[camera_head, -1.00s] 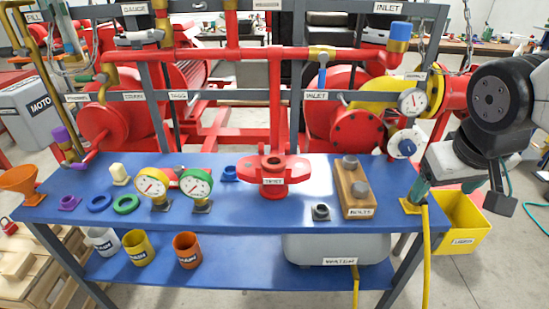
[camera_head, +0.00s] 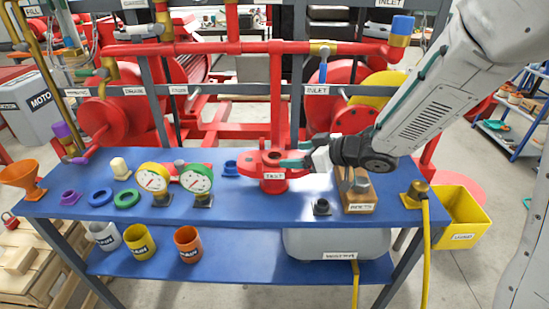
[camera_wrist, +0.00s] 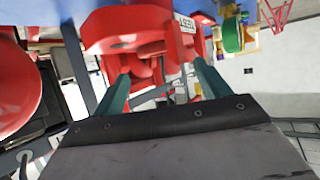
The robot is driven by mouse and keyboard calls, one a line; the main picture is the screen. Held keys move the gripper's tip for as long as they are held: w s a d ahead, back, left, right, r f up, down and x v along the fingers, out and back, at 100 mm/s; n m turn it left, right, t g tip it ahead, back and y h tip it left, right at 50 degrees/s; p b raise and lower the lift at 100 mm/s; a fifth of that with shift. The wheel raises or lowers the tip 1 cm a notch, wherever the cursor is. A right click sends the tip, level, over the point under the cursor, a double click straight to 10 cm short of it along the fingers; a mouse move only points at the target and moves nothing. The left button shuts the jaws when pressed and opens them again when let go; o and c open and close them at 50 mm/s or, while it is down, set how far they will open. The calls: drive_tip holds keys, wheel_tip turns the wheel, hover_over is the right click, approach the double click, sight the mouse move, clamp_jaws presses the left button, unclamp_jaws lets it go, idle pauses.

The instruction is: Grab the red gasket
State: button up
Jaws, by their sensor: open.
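I cannot pick out the red gasket for certain. A small red patch (camera_head: 207,166) shows behind the two gauges on the blue bench, mostly hidden by them; I cannot tell what it is. My gripper (camera_head: 288,155) is open and empty, at the upper right of the red fitting labelled TEST (camera_head: 273,176). In the wrist view my two teal fingers stand apart (camera_wrist: 160,70), with the red fitting (camera_wrist: 130,30) beyond them. I cannot tell whether they touch it.
A blue ring (camera_head: 101,197) and a green ring (camera_head: 127,199) lie left of the yellow gauge (camera_head: 152,178) and green gauge (camera_head: 197,179). A red vertical pipe (camera_head: 275,100) rises behind the fitting.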

sight(275, 156)
drive_tip(key=x, duration=0.6)
drive_tip(key=shift+f, duration=0.1)
drive_tip(key=c, duration=0.7)
drive_tip(key=shift+c, duration=0.2)
